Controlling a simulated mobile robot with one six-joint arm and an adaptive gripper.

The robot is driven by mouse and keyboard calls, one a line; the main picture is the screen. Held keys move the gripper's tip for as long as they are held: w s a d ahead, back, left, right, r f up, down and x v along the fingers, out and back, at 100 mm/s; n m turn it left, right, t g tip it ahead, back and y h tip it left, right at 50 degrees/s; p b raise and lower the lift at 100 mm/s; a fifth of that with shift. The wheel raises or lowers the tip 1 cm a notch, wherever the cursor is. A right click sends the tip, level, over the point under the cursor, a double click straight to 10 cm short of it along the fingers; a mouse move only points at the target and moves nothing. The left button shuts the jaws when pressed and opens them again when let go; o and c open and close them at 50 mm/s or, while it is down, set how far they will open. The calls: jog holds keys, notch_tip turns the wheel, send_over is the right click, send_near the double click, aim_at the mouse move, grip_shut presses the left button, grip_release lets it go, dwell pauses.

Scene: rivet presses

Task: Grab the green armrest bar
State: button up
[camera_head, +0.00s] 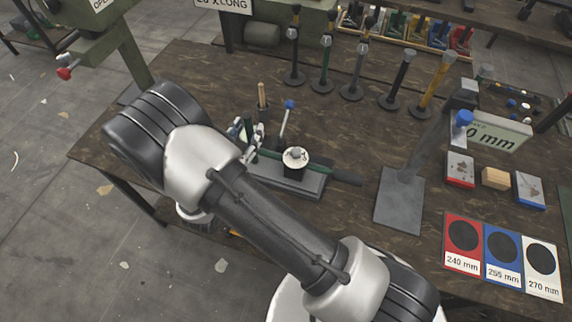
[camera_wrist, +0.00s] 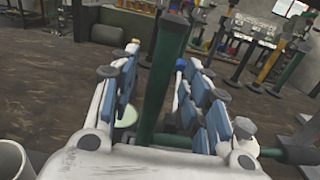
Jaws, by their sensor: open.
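A dark green bar (camera_wrist: 160,85) stands slightly tilted between the two fingers of my gripper (camera_wrist: 158,100) in the wrist view. The fingers are apart with blue-grey pads, and I cannot tell if either touches the bar. In the head view my gripper (camera_head: 243,132) is at the left end of a bench fixture (camera_head: 300,186), and my wrist hides most of what is between its fingers. Another green bar with a black grip (camera_head: 346,178) lies across the fixture.
A lever with a blue knob (camera_head: 289,104) and a wooden-tipped stick (camera_head: 262,92) stand close to my gripper. Several upright bars, one yellow (camera_head: 437,82), stand behind. A grey plate stand (camera_head: 400,203) and red, blue and white cards (camera_head: 503,257) are to the right.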

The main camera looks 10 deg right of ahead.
jog(key=shift+x, duration=0.85)
jog(key=shift+c, duration=0.2)
grip_shut()
jog(key=shift+r, duration=0.1)
